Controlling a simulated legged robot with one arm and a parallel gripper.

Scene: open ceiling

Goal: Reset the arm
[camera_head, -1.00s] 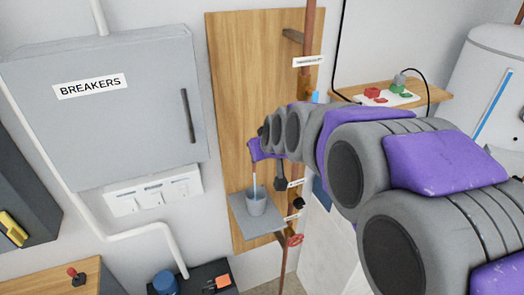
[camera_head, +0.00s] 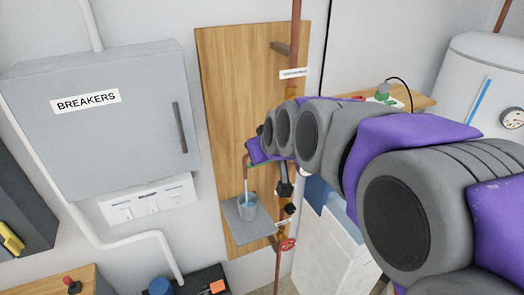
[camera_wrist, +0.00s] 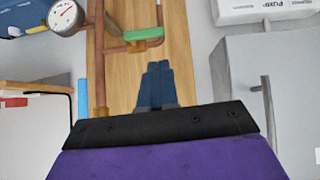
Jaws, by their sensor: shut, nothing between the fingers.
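My gripper (camera_wrist: 157,82) shows in the wrist view as dark blue fingers held together, with nothing between them. It is in front of the wooden board (camera_wrist: 180,60) that carries copper pipes. In the head view my arm reaches in from the right, and its purple end is by the board (camera_head: 225,90). The gripper's fingertips are hard to make out there.
A grey breaker box (camera_head: 100,140) hangs at left, with white switches (camera_head: 148,200) below. A white tank (camera_head: 470,90) stands at right. A green-handled part (camera_wrist: 143,34) and a gauge (camera_wrist: 65,15) show in the wrist view.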

